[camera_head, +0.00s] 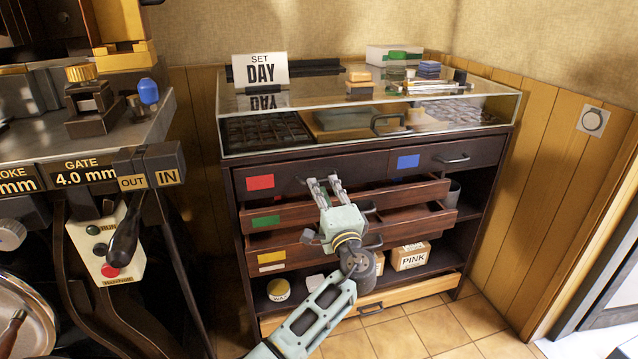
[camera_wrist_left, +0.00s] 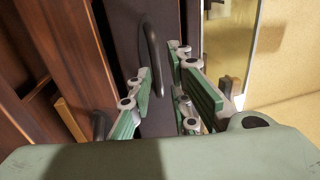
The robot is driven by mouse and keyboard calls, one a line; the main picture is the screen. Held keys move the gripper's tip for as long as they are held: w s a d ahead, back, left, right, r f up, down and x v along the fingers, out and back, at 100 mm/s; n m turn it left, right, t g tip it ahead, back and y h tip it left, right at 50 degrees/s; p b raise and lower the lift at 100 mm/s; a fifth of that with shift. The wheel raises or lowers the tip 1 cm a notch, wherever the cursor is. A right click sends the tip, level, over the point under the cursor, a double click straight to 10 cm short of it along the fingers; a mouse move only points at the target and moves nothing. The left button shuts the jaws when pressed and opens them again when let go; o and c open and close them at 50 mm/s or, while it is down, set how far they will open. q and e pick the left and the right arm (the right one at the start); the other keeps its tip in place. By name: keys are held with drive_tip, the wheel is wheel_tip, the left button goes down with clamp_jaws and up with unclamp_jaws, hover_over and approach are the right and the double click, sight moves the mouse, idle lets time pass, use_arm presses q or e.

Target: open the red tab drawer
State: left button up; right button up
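The red tab drawer (camera_head: 283,182) is the top left drawer of the dark cabinet. It is shut, its front level with the blue tab drawer (camera_head: 432,160) beside it. The red tab (camera_head: 260,182) is at its left end. My left gripper (camera_head: 327,187) is open and empty in front of this drawer's right part, and partly hides its handle in the head view. In the left wrist view, the dark curved handle (camera_wrist_left: 153,60) lies ahead, in line with the gap between the open fingers (camera_wrist_left: 160,85). I see no contact with it. My right gripper is not in view.
The green tab drawer (camera_head: 290,217) and yellow tab drawer (camera_head: 292,258) below stand open, close under my left gripper. A glass case (camera_head: 370,145) tops the cabinet. A machine with a lever (camera_head: 125,235) stands at the left. Floor shows at the right front.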

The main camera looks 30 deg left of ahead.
sight(320, 181)
use_arm(q)
drive_tip(key=x, duration=0.3)
drive_tip(key=shift+w+a+f, duration=0.25)
drive_tip(key=shift+w+a+r, duration=0.15)
clamp_jaws()
